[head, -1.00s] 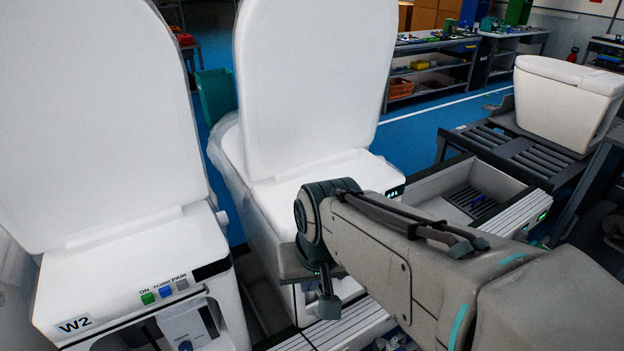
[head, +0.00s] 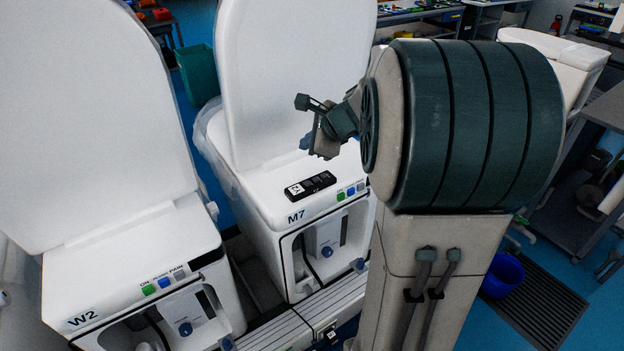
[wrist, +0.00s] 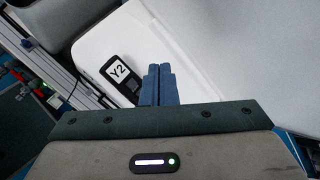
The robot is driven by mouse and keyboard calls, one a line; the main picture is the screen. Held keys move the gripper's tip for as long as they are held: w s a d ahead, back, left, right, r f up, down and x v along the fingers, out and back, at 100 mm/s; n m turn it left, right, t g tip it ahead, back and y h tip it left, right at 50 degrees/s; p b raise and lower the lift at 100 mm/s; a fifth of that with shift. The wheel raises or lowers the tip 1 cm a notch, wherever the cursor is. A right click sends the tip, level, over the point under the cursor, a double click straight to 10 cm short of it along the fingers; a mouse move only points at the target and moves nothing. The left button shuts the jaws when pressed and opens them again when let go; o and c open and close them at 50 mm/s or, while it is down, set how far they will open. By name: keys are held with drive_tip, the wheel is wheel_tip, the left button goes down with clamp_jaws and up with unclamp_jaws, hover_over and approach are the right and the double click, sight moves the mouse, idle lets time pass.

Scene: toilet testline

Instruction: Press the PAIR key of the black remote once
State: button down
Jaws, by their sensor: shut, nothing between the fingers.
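The black remote (head: 312,186) lies flat on the white rear deck of the toilet unit marked M7 (head: 258,199). A white label sits at its left end. In the wrist view the remote (wrist: 131,85) shows left of the fingers, with the label reading "Y2"; its keys are too small to read, and part may be hidden. My gripper (head: 304,143) is above the deck in the head view, apart from the remote. In the wrist view my gripper (wrist: 159,70) has its blue fingers together and empty, beside the remote's image.
Toilet unit W2 (head: 130,275) stands at the left with green, blue and grey buttons on its front edge. M7 has similar buttons (head: 351,191) beside the remote. Raised white lids stand behind both decks. A green bin (head: 197,74) is behind.

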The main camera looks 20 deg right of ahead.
drive_tip(key=b, duration=0.6)
hover_over(307, 184)
drive_tip(key=d, duration=0.2)
drive_tip(key=f, duration=0.8)
drive_tip(key=shift+s+a, duration=0.15)
drive_tip(key=shift+a, duration=0.1)
drive_tip(key=shift+f+b, duration=0.6)
drive_tip(key=shift+b, duration=0.2)
drive_tip(key=shift+s+a+r, duration=0.1)
drive_tip(key=shift+s+a, duration=0.25)
drive_tip(key=shift+a, duration=0.15)
drive_tip(key=shift+s+a, duration=0.1)
drive_tip(key=shift+a, duration=0.05)
drive_tip(key=shift+w+d+f, duration=0.2)
drive_tip(key=shift+w+d, duration=0.15)
drive_tip(key=shift+d, duration=0.15)
